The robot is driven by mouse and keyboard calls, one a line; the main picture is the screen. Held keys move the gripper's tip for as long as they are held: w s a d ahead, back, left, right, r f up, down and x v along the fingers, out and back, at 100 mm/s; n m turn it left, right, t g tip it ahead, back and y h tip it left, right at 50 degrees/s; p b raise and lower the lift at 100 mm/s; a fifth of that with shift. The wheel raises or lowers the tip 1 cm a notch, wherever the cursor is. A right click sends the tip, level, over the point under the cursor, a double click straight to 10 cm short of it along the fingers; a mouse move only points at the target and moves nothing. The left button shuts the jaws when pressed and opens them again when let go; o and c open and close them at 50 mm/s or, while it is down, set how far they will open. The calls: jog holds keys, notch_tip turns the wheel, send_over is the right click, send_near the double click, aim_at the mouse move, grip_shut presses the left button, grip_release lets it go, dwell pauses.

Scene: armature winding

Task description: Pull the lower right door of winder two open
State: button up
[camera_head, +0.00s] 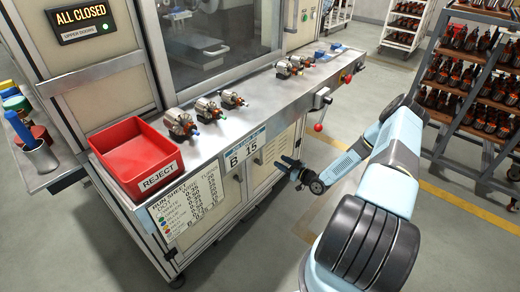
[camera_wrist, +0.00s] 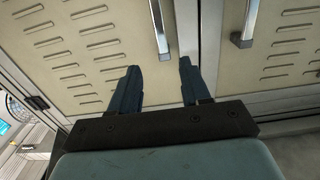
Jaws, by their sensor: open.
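The winder's lower cabinet under the steel counter has two pale doors. The right one (camera_head: 262,174) looks shut in the head view. In the wrist view two slotted door panels, left (camera_wrist: 85,50) and right (camera_wrist: 285,55), meet at a narrow upright seam. An upright metal handle (camera_wrist: 160,28) is on the left panel and another handle (camera_wrist: 245,25) is on the right one. My gripper (camera_head: 290,168) is in front of the doors, apart from them. In the wrist view its fingers (camera_wrist: 158,82) are open and empty, with the left panel's handle beyond the gap between them.
The steel counter (camera_head: 250,103) overhangs the doors and carries a red reject bin (camera_head: 137,155) and several armatures. A red-knobbed lever (camera_head: 319,112) sticks out from the counter's front. Racks of parts (camera_head: 470,75) stand at the right. The floor before the cabinet is clear.

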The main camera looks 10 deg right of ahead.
aim_at(262, 151)
jog(key=x, duration=1.3)
jog(key=shift+a, duration=0.15)
grip_shut()
